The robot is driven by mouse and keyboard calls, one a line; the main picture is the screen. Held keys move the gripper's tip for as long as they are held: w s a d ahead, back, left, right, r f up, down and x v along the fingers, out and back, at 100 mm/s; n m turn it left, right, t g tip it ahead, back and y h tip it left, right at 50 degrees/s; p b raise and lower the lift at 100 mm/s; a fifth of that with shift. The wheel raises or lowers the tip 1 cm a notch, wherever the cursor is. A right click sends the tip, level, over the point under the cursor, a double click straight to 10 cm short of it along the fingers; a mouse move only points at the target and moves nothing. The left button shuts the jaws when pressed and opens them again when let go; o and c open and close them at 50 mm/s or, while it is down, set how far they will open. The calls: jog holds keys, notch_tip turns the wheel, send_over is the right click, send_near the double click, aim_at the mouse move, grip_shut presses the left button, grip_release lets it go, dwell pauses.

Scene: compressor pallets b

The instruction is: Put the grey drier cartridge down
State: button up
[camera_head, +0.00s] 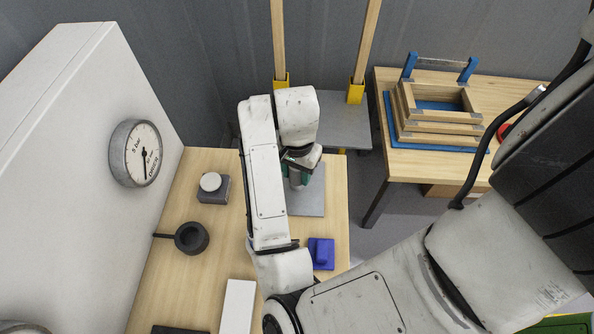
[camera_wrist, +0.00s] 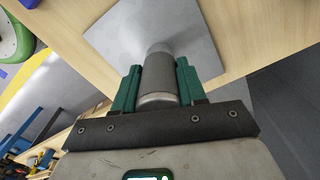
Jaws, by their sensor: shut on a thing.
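The grey drier cartridge (camera_wrist: 158,76) is a dark grey cylinder with lighter metal ends, seen in the wrist view. My gripper (camera_wrist: 157,82) has its green fingers on both sides of it and is shut on it. In the head view my gripper (camera_head: 298,177) is over the wooden table, mostly covered by my arm, and the cartridge is hard to make out there. A flat grey plate (camera_head: 308,203) lies on the table under the gripper; it also fills the area beyond the cartridge in the wrist view (camera_wrist: 205,55). Whether the cartridge touches the plate, I cannot tell.
On the wooden table (camera_head: 165,275) are a grey block with a white knob (camera_head: 213,187), a black ring with a handle (camera_head: 191,237), a blue block (camera_head: 321,253) and a white box (camera_head: 238,305). A white cabinet with a gauge (camera_head: 136,153) stands left. Stacked wooden frames (camera_head: 437,110) sit on another table.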

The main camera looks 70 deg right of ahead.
jog(key=shift+f, duration=0.15)
jog(key=o, duration=1.2)
jog(key=shift+c, duration=0.2)
notch_tip(320, 180, up, 12)
jog(key=p, duration=0.3)
jog(key=shift+r+p, duration=0.2)
jog(key=shift+p, duration=0.1)
